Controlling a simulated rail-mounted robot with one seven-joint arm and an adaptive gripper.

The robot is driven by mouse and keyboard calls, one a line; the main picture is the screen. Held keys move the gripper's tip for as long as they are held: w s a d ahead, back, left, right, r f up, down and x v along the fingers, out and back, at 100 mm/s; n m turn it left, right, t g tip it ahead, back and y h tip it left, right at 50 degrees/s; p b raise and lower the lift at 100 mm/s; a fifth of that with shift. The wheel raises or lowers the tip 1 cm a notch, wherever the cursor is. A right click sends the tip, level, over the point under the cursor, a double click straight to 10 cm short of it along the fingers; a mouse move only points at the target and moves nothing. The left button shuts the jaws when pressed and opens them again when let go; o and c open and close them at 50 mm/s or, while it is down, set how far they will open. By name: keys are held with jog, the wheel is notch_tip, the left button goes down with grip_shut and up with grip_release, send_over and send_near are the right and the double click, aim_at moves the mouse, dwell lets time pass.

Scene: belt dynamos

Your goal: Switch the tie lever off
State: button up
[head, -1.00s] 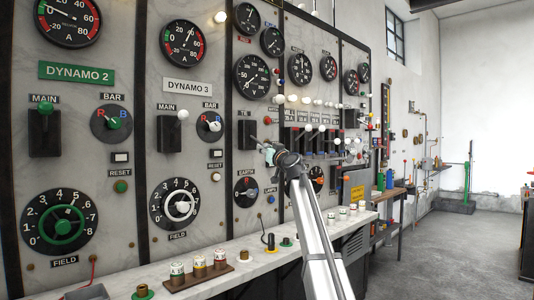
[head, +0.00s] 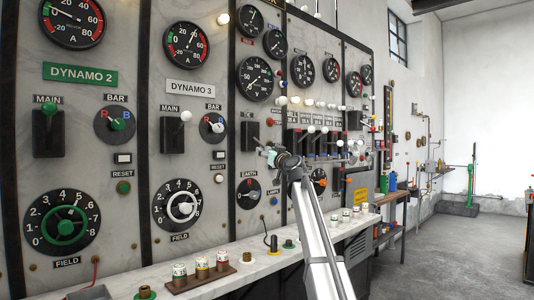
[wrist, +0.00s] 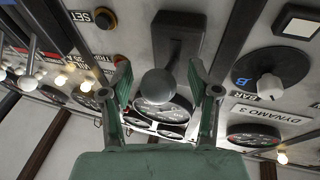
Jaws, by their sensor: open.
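The tie lever's black housing (head: 249,136) is on the panel right of the Dynamo 3 section, under a small label. In the wrist view its dark housing (wrist: 178,38) is at the top, and its round grey knob (wrist: 158,87) points toward the camera. My gripper (wrist: 158,72) is open, with one green-padded finger on each side of the knob and visible gaps between. In the head view my gripper (head: 268,154) is just right of and below the housing, and the knob cannot be made out.
The Dynamo 3 main switch (head: 172,137) and bar selector (head: 212,127) are to the left. A row of knobbed levers (head: 315,142) is close on the right. A marble ledge (head: 255,258) with fuses (head: 201,267) runs below.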

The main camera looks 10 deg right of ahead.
jog(key=v, duration=1.2)
